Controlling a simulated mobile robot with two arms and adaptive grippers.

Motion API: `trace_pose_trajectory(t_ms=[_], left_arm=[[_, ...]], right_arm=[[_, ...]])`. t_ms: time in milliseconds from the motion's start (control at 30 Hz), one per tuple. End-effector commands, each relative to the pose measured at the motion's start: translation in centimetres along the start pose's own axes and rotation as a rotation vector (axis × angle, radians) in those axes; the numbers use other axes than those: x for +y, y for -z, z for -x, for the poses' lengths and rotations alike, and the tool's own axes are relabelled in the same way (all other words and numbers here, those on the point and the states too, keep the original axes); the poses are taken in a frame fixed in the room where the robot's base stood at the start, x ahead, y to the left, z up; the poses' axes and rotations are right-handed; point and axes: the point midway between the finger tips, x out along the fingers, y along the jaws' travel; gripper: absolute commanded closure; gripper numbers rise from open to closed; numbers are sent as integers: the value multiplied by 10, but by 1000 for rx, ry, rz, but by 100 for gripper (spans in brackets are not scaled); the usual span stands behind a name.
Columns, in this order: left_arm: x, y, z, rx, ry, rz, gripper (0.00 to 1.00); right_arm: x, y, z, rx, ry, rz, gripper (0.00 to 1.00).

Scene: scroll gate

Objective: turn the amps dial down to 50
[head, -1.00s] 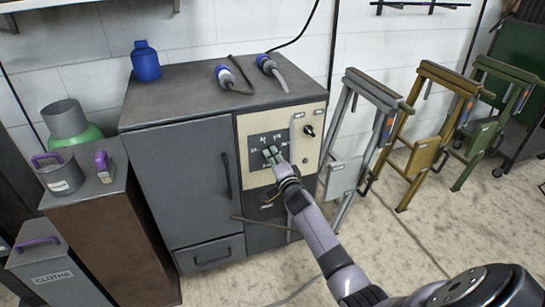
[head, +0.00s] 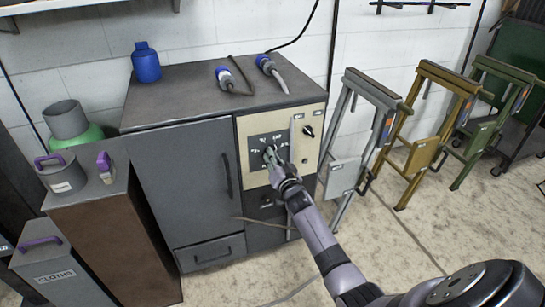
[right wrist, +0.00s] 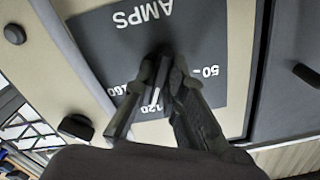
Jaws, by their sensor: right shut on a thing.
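The amps dial (right wrist: 162,62) sits on a dark plate (right wrist: 90,35) in the cabinet's cream panel. In the right wrist view the plate reads AMPS upside down, with 50 to the right and 120 and 160 below and left. My right gripper (right wrist: 163,68) is shut on the dial, one finger on each side. In the head view my right gripper (head: 271,156) is at the plate (head: 257,142). My left gripper is not in view.
A black knob (head: 308,131) is right of the plate. Folding stands (head: 440,130) are at the right, bins (head: 60,180) at the left.

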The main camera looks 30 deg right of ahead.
Motion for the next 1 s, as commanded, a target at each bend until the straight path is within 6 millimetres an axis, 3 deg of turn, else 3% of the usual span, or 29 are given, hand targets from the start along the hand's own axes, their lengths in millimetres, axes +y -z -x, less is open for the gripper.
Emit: trace_pose_trajectory(t_ms=[667,1000], left_arm=[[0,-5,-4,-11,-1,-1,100],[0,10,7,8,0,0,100]], right_arm=[[2,0,0,-2,-1,646,100],[3,0,0,-1,0,971,100]])
